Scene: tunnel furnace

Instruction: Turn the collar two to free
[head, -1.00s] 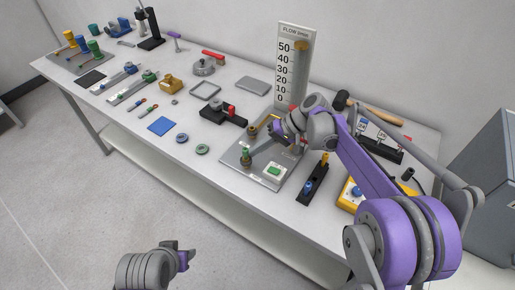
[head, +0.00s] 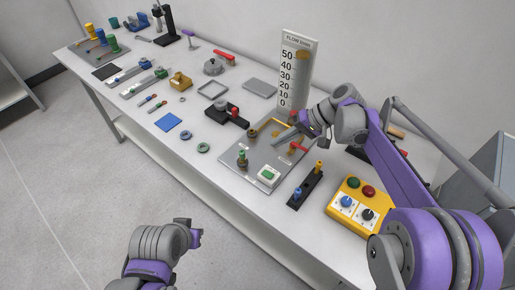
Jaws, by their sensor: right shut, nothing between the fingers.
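A grey metal plate (head: 228,163) on the bench carries several small fittings. I cannot read which fitting is collar two. My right gripper (head: 321,134) is shut and empty, above the plate's back right edge, behind the red handle. My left gripper (head: 197,236) hangs in front of the bench, away from everything; its jaws are unclear.
A flow gauge board (head: 297,75) stands behind the plate. A white block with a green button (head: 268,176) is at the plate's front. A black strip with blue and yellow pegs (head: 305,188) and a yellow control box (head: 345,214) lie to the right. Floor at front left is clear.

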